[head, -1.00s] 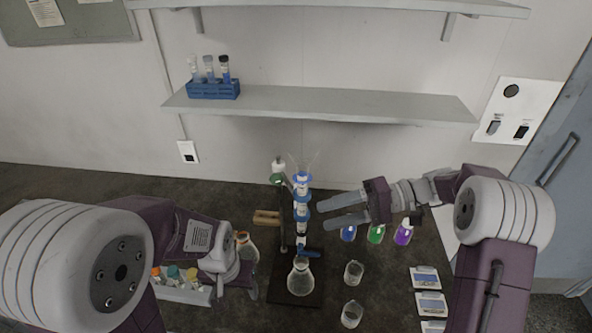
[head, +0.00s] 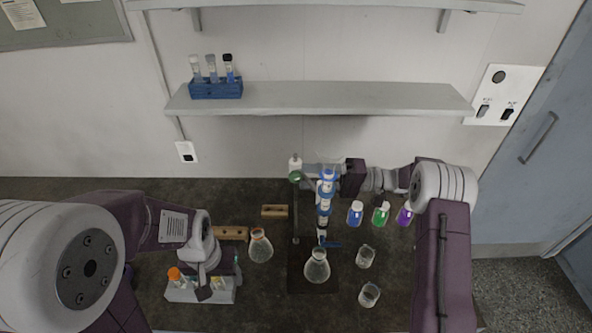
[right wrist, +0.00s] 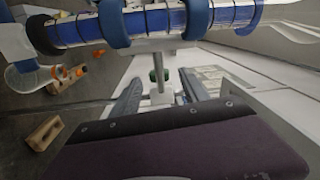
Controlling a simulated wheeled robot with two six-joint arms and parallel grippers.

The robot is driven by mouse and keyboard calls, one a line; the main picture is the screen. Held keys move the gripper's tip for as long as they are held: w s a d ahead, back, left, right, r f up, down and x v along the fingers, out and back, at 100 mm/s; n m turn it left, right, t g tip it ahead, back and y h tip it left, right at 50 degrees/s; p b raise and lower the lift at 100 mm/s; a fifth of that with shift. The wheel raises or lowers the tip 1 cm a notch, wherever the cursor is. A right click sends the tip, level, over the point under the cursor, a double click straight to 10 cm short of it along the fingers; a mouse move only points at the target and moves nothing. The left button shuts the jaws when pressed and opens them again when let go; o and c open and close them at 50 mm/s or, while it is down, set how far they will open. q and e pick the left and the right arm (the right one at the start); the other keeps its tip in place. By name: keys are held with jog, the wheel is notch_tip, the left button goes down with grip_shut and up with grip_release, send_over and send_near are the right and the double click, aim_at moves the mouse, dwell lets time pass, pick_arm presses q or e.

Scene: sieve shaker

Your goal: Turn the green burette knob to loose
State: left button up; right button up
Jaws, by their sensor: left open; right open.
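The burette (right wrist: 150,22) crosses the top of the right wrist view. My left gripper (head: 207,290) is open over the vial rack, apart from the stand.
A conical flask (head: 317,268) stands under the burette on the stand's dark base. Two beakers (head: 366,257) and coloured bottles (head: 381,214) stand to the right. Another flask (head: 260,247) and the vial rack (head: 185,294) are at left. A shelf (head: 320,97) hangs behind.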

aim_at(295, 177)
jog(key=a, duration=0.2)
jog(key=a+p, duration=0.1)
jog(key=shift+a+r, duration=0.25)
jog(key=shift+a, duration=0.05)
jog(key=shift+a+f, duration=0.15)
jog(key=shift+a, duration=0.25)
jog(key=shift+d, duration=0.25)
grip_shut()
jog(key=shift+h+b, duration=0.35)
jog(key=shift+h, duration=0.65)
pick_arm(q)
jog(key=shift+a+r, duration=0.15)
jog(key=shift+r, duration=0.4)
pick_arm(e)
jog(key=shift+h, duration=0.5)
grip_release()
jog(key=shift+a, duration=0.1)
pick_arm(q)
jog(key=shift+a, duration=0.15)
pick_arm(e)
jog(key=shift+a, duration=0.1)
